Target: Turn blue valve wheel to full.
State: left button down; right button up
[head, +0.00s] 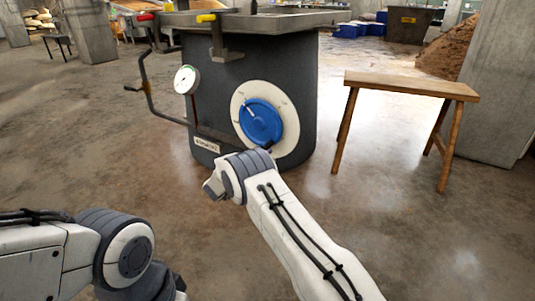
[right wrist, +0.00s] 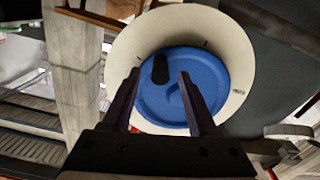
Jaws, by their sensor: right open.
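The blue valve wheel (head: 262,124) sits on a round cream dial plate (head: 289,128) on the front of a dark grey tank (head: 255,65). A pale pointer mark shows at its upper left. My right arm reaches up to just below the wheel; its gripper (head: 268,147) is mostly hidden behind the wrist in the head view. In the right wrist view the right gripper (right wrist: 159,75) is open and empty, its two fingers in front of the blue wheel (right wrist: 209,70). My left gripper is out of view.
A round gauge (head: 187,80) and a bent pipe (head: 147,85) stand left of the wheel. Red (head: 145,17) and yellow (head: 206,18) handles are at the tank's top. A wooden bench (head: 410,86) stands to the right. The floor between is clear.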

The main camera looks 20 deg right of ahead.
jog(key=b+x, duration=0.1)
jog(key=x, duration=0.3)
jog(key=shift+f+b, duration=0.15)
jog(key=shift+b, duration=0.25)
jog(key=shift+w+d, duration=0.3)
jog(key=shift+w, duration=0.05)
grip_shut()
jog(key=shift+a, duration=0.1)
dwell(0.7)
